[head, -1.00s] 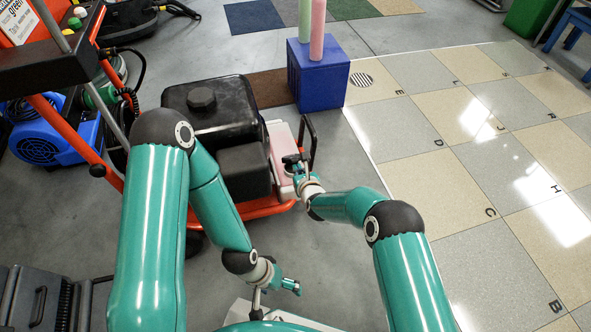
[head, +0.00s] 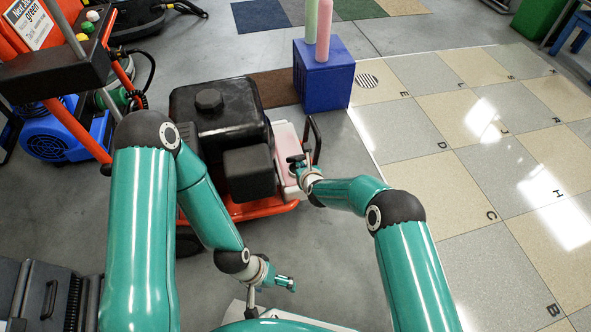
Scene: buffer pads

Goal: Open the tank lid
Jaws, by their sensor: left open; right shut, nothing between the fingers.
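A black tank (head: 215,125) with a round black cap (head: 209,100) on top sits on an orange-red wheeled machine; the cap looks seated. A smaller black box (head: 249,172) is at the tank's lower right. Beside it is a pale pink and white part (head: 286,150). I cannot tell which piece is the tank lid. My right gripper (head: 296,163) is shut and empty, at the right edge of the pale part; whether it touches cannot be told. My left gripper (head: 288,284) is open and empty, low near my base, well apart from the tank.
A dark bent handle (head: 315,140) rises right of the pale part, close to my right gripper. A blue crate (head: 325,78) holding green and pink rolls stands behind. A blue blower (head: 55,135) is at left. Tiled floor (head: 455,160) at right is clear.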

